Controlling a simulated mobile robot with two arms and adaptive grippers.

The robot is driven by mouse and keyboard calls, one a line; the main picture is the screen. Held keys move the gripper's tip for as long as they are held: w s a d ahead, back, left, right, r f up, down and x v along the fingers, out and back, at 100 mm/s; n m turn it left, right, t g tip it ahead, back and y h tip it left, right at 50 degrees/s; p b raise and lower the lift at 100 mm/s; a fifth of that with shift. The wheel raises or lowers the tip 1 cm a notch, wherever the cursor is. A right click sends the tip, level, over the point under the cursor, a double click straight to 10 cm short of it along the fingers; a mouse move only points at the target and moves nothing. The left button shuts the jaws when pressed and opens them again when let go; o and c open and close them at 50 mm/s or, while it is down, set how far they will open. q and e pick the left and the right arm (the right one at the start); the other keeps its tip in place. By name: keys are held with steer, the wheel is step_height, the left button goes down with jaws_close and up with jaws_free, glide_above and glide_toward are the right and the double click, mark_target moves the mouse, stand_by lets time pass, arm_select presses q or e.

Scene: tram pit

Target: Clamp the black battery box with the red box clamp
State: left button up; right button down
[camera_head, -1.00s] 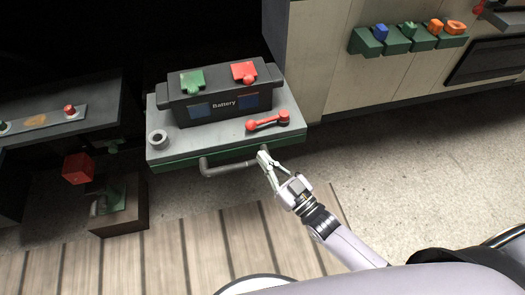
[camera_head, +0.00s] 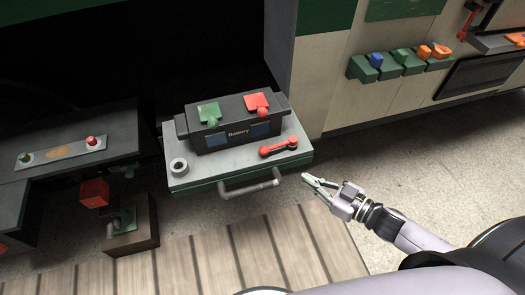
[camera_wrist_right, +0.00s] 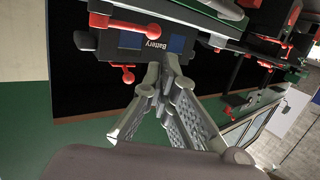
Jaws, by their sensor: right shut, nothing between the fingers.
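The black battery box (camera_head: 235,132) stands upright on a grey tray with a green front (camera_head: 205,178). A green block (camera_head: 209,113) and a red block (camera_head: 257,103) sit on its top. The red box clamp (camera_head: 278,147) shows as a red lever with round ends on the tray, in front of the battery's right part. My right gripper (camera_head: 316,184) is shut and empty, in front and to the right of the tray, apart from its grey handle (camera_head: 248,188). The battery box also shows at the top of the right wrist view (camera_wrist_right: 146,43). My left gripper is not in view.
A grey ring (camera_head: 178,167) sits at the tray's left corner. A dark bench with a red and a green button (camera_head: 60,152) stands at the left, a red block (camera_head: 94,193) below it. Cabinets (camera_head: 405,85) stand at the back right. The floor (camera_head: 360,165) around my gripper is clear.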

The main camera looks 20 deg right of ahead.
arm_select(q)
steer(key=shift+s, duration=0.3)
arm_select(e)
glide_toward(267, 151)
steer(key=x, duration=0.7)
steer(key=shift+s+a+f, duration=0.2)
steer(key=shift+a+f, duration=0.05)
steer(key=shift+f, duration=0.05)
steer(key=shift+w+r, duration=0.1)
steer(key=w, duration=0.1)
steer(key=w+a+p, duration=0.1)
steer(key=w, duration=0.1)
steer(key=shift+a, duration=0.15)
steer(key=shift+w, duration=0.2)
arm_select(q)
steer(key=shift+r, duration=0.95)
arm_select(e)
steer(key=shift+s, duration=0.1)
